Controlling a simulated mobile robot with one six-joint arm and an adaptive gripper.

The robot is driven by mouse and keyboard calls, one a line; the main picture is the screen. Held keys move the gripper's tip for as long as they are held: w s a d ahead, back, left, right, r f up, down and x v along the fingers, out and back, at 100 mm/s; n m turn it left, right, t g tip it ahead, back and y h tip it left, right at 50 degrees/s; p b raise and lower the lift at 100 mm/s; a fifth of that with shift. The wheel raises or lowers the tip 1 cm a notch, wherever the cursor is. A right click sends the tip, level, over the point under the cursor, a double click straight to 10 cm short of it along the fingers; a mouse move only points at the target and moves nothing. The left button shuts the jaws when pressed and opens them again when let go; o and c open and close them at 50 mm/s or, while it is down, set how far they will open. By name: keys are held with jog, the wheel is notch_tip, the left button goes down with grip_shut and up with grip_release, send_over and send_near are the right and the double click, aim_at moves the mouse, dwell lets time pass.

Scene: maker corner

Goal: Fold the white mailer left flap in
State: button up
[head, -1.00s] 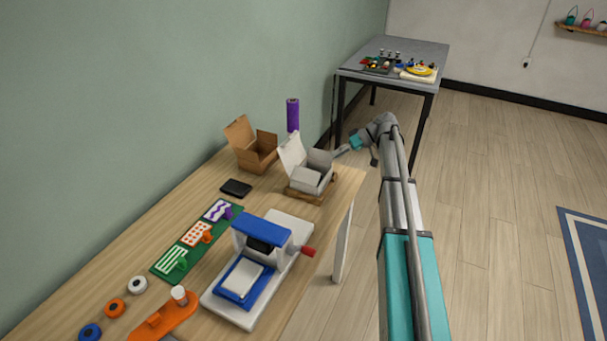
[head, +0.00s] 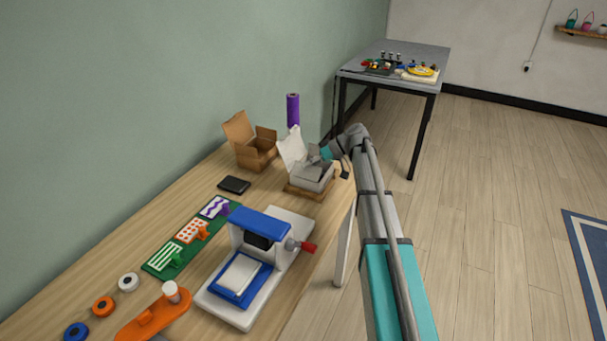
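The white mailer (head: 311,180) is an open white box on a wooden stand (head: 308,193) at the far end of the wooden table. Its tall lid (head: 292,150) stands up at the back left. Pale inner panels lie across its opening, but which flap is which cannot be made out. My gripper (head: 316,157) is at the mailer, over its opening from the right side. The fingers are small and dark there, and I cannot tell whether they are open or shut or touch a flap.
An open brown box (head: 254,152) stands left of the mailer, and a purple roll (head: 292,111) stands behind. A black wallet-like item (head: 234,185) and a blue-and-white press (head: 257,265) are nearer on the table (head: 180,208). A grey table (head: 422,57) stands beyond.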

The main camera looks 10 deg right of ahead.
jog(key=shift+b+x, duration=0.35)
jog(key=shift+x, duration=0.75)
grip_shut()
